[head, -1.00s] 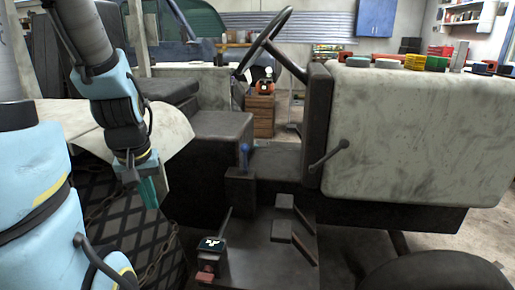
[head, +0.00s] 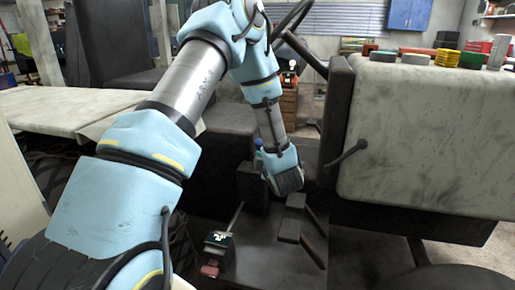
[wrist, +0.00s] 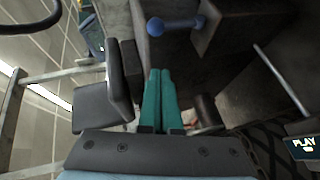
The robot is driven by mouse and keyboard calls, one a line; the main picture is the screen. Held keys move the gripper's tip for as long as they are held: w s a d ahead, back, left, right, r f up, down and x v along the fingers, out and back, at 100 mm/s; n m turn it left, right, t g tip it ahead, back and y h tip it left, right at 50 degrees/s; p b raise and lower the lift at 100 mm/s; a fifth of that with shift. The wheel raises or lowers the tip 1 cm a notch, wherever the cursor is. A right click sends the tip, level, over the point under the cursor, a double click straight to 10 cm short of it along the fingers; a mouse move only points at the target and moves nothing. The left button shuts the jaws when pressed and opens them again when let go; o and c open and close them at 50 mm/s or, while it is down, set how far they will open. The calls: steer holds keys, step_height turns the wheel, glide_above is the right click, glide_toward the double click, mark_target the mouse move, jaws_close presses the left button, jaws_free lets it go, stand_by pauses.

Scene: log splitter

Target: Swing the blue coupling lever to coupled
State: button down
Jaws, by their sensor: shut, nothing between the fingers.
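The blue coupling lever (head: 259,147) shows in the head view as a small blue knob just left of my wrist, above a dark box. In the wrist view the lever (wrist: 177,25) lies sideways across the top, with a round ball at its left end and its shaft running right into the dark box. My gripper (wrist: 160,74) has two teal fingers pressed together, empty. Their tips point toward the lever, with a visible gap below the ball in the picture. In the head view my wrist hides the fingers.
A small PLAY display (head: 217,239) sits low, with a thin rod beside it. Dark pedals (head: 290,231) are at the right. A steering wheel (head: 288,20) is partly behind my arm.

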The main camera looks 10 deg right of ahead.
steer(key=w+d+f+p, duration=0.1)
steer(key=w+p, duration=0.1)
steer(key=w, duration=0.4)
steer(key=w+d+f+n+t+y+p, duration=0.1)
steer(key=w+p, duration=0.2)
steer(key=w, duration=0.2)
steer(key=shift+w+f, duration=0.35)
